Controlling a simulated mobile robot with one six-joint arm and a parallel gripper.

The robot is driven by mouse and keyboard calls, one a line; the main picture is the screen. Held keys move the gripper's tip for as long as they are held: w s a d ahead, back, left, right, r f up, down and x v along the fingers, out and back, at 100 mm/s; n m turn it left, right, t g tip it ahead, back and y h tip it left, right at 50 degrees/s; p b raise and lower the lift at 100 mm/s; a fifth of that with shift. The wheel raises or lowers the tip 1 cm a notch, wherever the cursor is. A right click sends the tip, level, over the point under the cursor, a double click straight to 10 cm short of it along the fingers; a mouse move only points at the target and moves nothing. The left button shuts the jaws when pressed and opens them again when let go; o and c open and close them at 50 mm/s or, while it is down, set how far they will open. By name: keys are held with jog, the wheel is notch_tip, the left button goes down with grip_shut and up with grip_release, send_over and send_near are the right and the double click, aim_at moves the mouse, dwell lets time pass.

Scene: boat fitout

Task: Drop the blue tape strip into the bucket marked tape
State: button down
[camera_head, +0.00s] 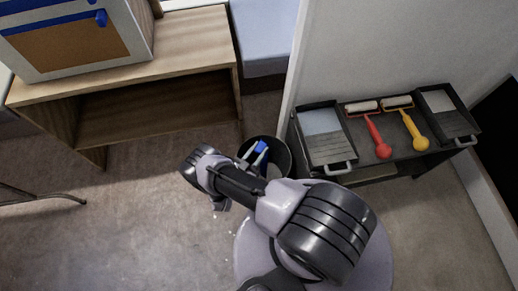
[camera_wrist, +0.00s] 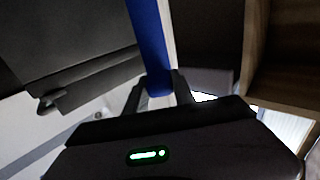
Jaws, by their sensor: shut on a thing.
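My gripper (camera_wrist: 159,84) is shut on the blue tape strip (camera_wrist: 148,40). The strip is long and narrow with a pale edge, and extends away from the fingertips. In the head view a dark round bucket (camera_head: 284,153) stands on the floor, partly hidden by my arm. Blue and pale pieces (camera_head: 261,146) show at its mouth; I cannot tell whether the blue there is the held strip or something in the bucket. No marking on the bucket is readable. My fingertips are not clear in the head view.
A wooden bench (camera_head: 190,45) with a blue-trimmed box (camera_head: 75,45) on it is at upper left. A dark table with trays (camera_head: 322,130), a red roller (camera_head: 376,135) and a yellow roller (camera_head: 412,128) stands right of the bucket. A pale wall panel (camera_head: 400,45) rises behind it. Floor at left is mostly clear.

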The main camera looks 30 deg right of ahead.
jog(key=shift+f, duration=0.45)
jog(key=shift+r, duration=0.1)
jog(key=shift+c, duration=1.6)
grip_release()
jog(key=v, duration=0.7)
jog(key=shift+a, duration=0.25)
jog(key=shift+s, duration=0.1)
